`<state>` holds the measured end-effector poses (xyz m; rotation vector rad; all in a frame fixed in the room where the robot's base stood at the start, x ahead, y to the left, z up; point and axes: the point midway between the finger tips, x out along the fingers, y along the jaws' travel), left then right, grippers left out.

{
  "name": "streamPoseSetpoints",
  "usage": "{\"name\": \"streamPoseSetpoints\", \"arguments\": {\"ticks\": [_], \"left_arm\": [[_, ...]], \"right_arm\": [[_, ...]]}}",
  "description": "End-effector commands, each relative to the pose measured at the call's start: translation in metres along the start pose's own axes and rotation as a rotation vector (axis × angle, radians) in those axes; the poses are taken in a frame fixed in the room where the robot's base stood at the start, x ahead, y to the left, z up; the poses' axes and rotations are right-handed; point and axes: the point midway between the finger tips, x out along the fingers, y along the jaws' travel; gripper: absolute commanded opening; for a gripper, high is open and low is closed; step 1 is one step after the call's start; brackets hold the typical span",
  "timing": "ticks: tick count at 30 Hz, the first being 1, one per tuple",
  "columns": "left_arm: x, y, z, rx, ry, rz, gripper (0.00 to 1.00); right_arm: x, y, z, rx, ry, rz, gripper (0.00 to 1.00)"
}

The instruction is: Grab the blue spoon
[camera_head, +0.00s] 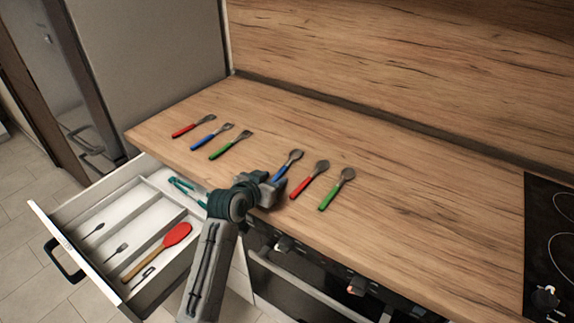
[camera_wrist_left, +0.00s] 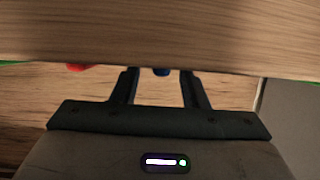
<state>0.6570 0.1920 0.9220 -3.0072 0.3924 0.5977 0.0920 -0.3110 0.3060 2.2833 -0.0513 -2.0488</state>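The blue spoon (camera_head: 284,168) lies on the wooden counter, its grey bowl pointing away from the front edge. My left gripper (camera_head: 277,185) is at the counter's front edge, by the end of the blue handle, and partly covers it. In the left wrist view the two dark fingers (camera_wrist_left: 161,88) stand apart. The blue handle end (camera_wrist_left: 162,71) shows between the fingertips, with clear gaps on both sides. A wooden surface hides the rest of the spoon there. My right gripper is not in view.
A red spoon (camera_head: 309,181) and a green spoon (camera_head: 337,189) lie just right of the blue one. Red, blue (camera_head: 212,137) and green utensils lie further left. An open drawer (camera_head: 60,230) with several utensils is below left. A cooktop (camera_head: 545,240) is at right.

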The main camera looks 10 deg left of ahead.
Motion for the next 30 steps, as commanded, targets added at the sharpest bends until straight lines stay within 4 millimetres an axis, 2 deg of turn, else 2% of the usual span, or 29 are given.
{"name": "streamPoseSetpoints", "arguments": {"ticks": [1,6,17,23,27,30], "left_arm": [[0.0,0.0,0.0,0.0,0.0,0.0,0.32],[0.0,0.0,0.0,0.0,0.0,0.0,0.0],[-0.001,0.0,-0.002,0.0,0.001,0.0,0.0],[-0.006,0.0,-0.016,0.001,0.005,0.0,0.0],[-0.014,0.0,-0.036,0.001,0.007,0.0,0.0],[-0.034,0.004,-0.024,0.0,0.0,0.0,0.0]], "right_arm": [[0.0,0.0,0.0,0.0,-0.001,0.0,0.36],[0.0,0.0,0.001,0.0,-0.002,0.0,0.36],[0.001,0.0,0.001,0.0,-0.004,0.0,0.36],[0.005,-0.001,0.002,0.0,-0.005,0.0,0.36],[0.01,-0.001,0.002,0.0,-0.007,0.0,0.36],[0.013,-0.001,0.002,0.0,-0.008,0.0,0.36]]}}
